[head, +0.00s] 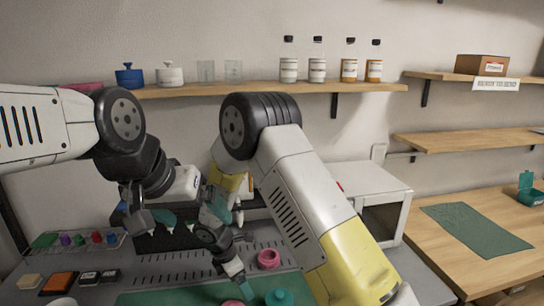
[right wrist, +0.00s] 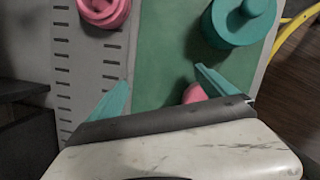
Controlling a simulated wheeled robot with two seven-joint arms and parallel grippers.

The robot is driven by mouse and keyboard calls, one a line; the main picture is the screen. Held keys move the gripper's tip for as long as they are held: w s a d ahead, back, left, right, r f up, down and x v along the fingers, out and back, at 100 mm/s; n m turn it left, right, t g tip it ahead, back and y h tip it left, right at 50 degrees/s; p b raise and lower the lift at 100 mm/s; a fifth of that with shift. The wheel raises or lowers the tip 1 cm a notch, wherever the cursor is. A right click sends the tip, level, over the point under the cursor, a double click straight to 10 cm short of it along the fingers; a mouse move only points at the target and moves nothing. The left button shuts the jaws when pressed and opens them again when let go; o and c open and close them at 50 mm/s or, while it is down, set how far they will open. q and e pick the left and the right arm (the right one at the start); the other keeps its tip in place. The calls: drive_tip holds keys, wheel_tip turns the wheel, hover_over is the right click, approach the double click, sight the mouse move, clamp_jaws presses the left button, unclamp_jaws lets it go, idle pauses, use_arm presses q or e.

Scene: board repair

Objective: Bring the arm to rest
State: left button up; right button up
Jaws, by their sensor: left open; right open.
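My left gripper (head: 146,213) hangs in the air at the left, above the back of the grey worktop. Its teal fingers are apart, with nothing seen between them. My right arm folds over the middle of the head view, and its gripper (head: 234,273) is low over the green mat (head: 190,297), partly hidden. In the right wrist view my right gripper (right wrist: 163,92) has its teal fingers spread with nothing gripped. A pink ring (right wrist: 104,10) and a teal lidded piece (right wrist: 240,22) lie ahead of it. A small pink piece (right wrist: 194,93) shows beside the right-hand finger.
A rack (head: 78,243) of small coloured parts stands at the left of the worktop. A wall shelf (head: 210,88) holds jars and bottles behind the arms. A white box-shaped appliance (head: 372,190) stands right of my right arm. A wooden table (head: 440,258) is at the right.

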drive_tip(key=shift+w+d+r, duration=0.2)
drive_tip(key=shift+w+r, duration=0.05)
drive_tip(key=shift+r, duration=0.1)
drive_tip(key=s+d+r+m+y, duration=0.1)
drive_tip(key=d+r+m, duration=0.3)
drive_tip(key=r, duration=0.4)
drive_tip(key=d+r+m+t+y, duration=0.1)
drive_tip(key=d+r+m, duration=0.35)
drive_tip(key=r, duration=0.25)
drive_tip(key=s+d+r+m, duration=0.1)
drive_tip(key=d+r+m, duration=0.2)
drive_tip(key=d+r, duration=0.35)
drive_tip(key=s+d+r+m+t+y, duration=0.1)
drive_tip(key=s+d+r+m, duration=0.3)
drive_tip(key=s+r+m, duration=0.2)
drive_tip(key=s+d+r+m+t+y, duration=0.1)
drive_tip(key=s+d+r+m, duration=0.3)
drive_tip(key=s, duration=0.5)
wheel_tip(320, 180, up, 4)
drive_tip(key=shift+d+f+m+t+y, duration=0.1)
drive_tip(key=shift+d+m+t+y, duration=0.25)
drive_tip(key=shift+m+t, duration=0.45)
drive_tip(key=shift+s, duration=0.15)
